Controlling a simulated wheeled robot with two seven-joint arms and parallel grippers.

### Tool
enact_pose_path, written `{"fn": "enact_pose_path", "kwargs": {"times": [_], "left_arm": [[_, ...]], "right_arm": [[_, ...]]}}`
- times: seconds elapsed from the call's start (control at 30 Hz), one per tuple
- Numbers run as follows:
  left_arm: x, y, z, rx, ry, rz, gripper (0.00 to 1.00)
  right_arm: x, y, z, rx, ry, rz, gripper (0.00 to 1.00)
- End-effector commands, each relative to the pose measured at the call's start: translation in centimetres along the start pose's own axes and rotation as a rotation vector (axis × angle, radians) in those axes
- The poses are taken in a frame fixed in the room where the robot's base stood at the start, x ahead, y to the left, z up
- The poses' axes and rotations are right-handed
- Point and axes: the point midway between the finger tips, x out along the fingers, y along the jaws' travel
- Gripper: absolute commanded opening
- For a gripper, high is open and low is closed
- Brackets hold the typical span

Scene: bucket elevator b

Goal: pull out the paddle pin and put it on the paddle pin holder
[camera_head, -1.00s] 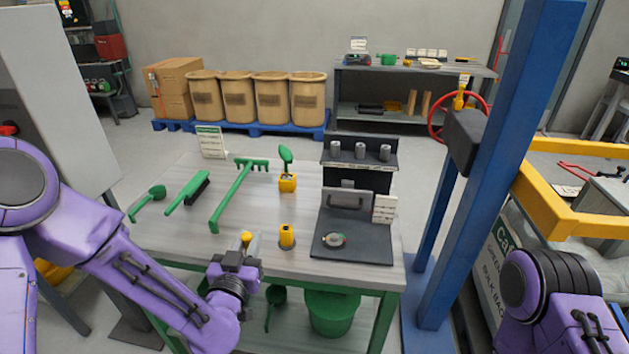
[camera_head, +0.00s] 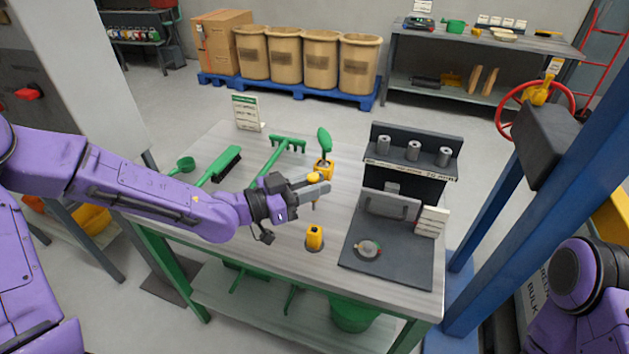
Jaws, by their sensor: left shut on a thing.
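The paddle pin (camera_head: 314,177) has a yellow knob and a thin dark shank pointing down. My left gripper (camera_head: 312,188) is shut on it and holds it above the table, roughly upright. A small yellow block with a dark slot on top, seemingly the paddle pin holder (camera_head: 314,238), stands near the table's front edge. The pin's lower end shows above and behind this block in the picture, apart from it. My right gripper is out of view; only part of my right arm shows at the lower right.
On the table (camera_head: 215,235), a yellow stand (camera_head: 323,169) with a green scoop is just behind my gripper. A green rake (camera_head: 270,160) and brush (camera_head: 222,165) lie left. A dark station (camera_head: 385,255) stands right, beside a blue post (camera_head: 545,215). The table's front left is clear.

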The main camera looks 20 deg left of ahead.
Motion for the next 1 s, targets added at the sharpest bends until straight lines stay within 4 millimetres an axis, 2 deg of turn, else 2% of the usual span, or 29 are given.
{"fn": "enact_pose_path", "kwargs": {"times": [0.4,0.9,1.0], "left_arm": [[-0.1,0.1,0.1,0.004,-0.004,0.01,0.0],[-0.1,0.1,5.3,0.003,-0.004,0.009,0.0],[-0.1,0.1,5.9,0.003,-0.004,0.009,0.0]], "right_arm": [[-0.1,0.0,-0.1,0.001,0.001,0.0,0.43],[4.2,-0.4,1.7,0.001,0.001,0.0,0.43],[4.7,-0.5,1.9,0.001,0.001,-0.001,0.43]]}}
